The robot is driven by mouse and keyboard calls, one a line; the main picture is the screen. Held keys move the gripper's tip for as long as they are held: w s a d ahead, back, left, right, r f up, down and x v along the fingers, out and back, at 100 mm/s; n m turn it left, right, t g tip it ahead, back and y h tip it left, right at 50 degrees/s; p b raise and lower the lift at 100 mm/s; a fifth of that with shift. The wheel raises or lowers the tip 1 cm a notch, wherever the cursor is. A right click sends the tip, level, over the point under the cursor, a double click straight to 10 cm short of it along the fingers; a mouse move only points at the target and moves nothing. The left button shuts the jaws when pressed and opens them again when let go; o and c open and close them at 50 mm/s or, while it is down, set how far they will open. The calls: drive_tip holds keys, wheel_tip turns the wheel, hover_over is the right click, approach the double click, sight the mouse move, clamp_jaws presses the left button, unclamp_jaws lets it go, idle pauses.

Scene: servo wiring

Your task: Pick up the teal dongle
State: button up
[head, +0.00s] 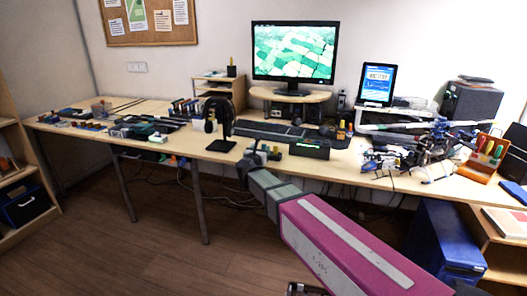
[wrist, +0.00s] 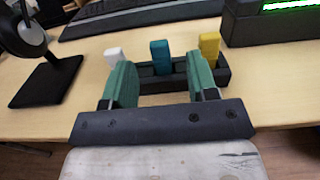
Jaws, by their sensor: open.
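The teal dongle (wrist: 160,56) stands upright in a dark holder (wrist: 180,76) on the desk, in the wrist view. It is the middle one, between a white dongle (wrist: 113,56) on the left and a yellow one (wrist: 209,47) on the right. My gripper (wrist: 159,82) is open, its two green fingers on either side of the teal dongle's line and nearer to the camera. The fingers hide parts of the holder. In the head view my gripper (head: 262,152) is at the desk's front edge; the teal dongle is too small to tell there.
A headphone stand (head: 222,128) is left of my gripper, and a black box (head: 310,149) with a green display is to the right. A keyboard (head: 269,132) lies behind. A cluttered drone (head: 430,145) is farther right. Some bare desk lies left of the holder.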

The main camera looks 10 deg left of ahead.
sight(264, 146)
drive_tip(key=w, duration=0.7)
drive_tip(key=shift+d+f, duration=0.1)
drive_tip(key=shift+d, duration=0.1)
drive_tip(key=shift+s, duration=0.15)
clamp_jaws()
